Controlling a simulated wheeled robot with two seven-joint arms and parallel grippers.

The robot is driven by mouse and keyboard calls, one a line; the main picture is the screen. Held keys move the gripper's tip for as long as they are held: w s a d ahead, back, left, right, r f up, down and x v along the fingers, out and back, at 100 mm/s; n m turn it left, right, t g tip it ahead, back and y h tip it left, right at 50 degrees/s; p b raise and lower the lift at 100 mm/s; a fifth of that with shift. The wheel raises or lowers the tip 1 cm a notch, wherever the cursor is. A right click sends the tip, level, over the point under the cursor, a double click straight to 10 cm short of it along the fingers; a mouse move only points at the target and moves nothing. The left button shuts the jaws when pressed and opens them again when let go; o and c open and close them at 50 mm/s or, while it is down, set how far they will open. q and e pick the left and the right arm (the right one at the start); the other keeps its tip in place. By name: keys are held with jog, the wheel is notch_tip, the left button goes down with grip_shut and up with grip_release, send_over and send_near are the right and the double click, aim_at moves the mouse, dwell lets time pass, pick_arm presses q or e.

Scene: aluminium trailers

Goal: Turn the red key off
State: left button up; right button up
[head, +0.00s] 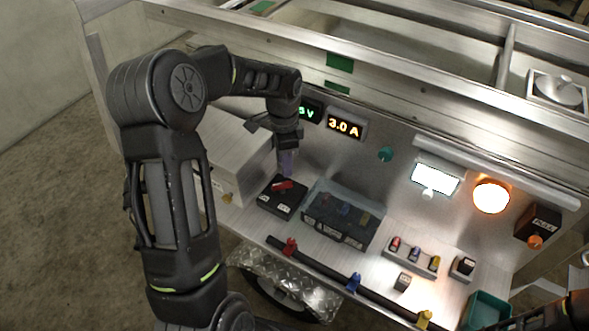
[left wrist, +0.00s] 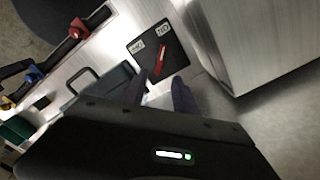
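The red key (head: 283,184) sits on a black switch plate (head: 270,203) with small white labels, on the trailer's bench. My left gripper (head: 286,172) points down just above the key. In the left wrist view its two dark fingers (left wrist: 163,87) are apart, with nothing between them, and the key lies beyond the tips. The frames show no clear contact. My right gripper is outside the view.
A clear-lidded dark box (head: 340,215) stands right of the plate, and a pale metal box (head: 236,150) stands left. Behind, a lit display (head: 344,126) reads 3.0 A. A black rail with colored clamps (head: 330,270) runs along the front. A glowing orange lamp (head: 491,197) is at right.

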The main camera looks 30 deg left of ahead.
aim_at(285, 183)
pick_arm(q)
jog(key=shift+s+r, duration=0.15)
jog(key=shift+s, duration=0.05)
jog(key=shift+f+p, duration=0.55)
jog(key=shift+f, duration=3.4)
jog(key=shift+c, duration=0.3)
grip_shut()
